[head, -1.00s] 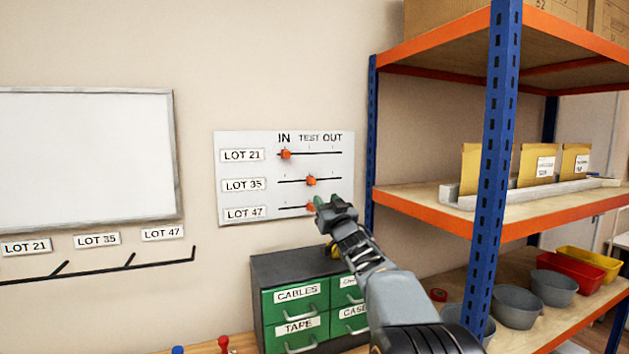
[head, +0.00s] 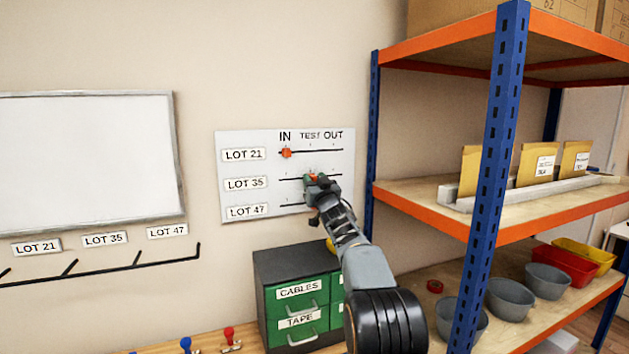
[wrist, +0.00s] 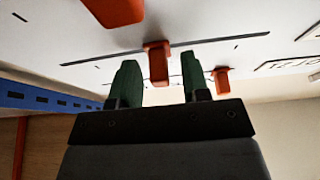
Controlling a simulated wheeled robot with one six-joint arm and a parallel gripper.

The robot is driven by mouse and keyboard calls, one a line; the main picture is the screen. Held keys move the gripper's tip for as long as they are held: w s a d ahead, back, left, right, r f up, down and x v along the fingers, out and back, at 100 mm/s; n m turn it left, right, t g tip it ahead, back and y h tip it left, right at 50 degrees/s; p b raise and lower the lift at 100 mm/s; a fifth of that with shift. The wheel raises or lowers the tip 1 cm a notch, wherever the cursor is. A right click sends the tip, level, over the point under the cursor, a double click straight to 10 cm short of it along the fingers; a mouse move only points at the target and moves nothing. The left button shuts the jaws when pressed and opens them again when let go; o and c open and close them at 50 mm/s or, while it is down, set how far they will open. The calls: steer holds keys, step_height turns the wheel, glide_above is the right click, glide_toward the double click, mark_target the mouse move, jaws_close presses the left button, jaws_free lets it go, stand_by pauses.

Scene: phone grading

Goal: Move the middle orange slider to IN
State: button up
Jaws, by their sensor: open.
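The white slider board (head: 240,205) on the wall has rows LOT 21, LOT 35 and LOT 47, with IN, TEST and OUT marked along the top. The middle orange slider (wrist: 157,62), on the LOT 35 row, stands around TEST. In the head view it is largely hidden by my gripper (head: 317,179). In the wrist view my open gripper (wrist: 159,65) has one green finger on each side of this slider, with small gaps visible. The top slider (head: 286,153) is at IN. The bottom slider is hidden in the head view.
A blue and orange shelf rack (head: 490,170) stands close to the board's right. A green drawer cabinet (head: 298,320) is below the board. A whiteboard (head: 85,160) and a black rail (head: 100,265) are to the left.

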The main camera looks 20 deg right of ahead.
steer(key=shift+c, duration=0.3)
jaws_close()
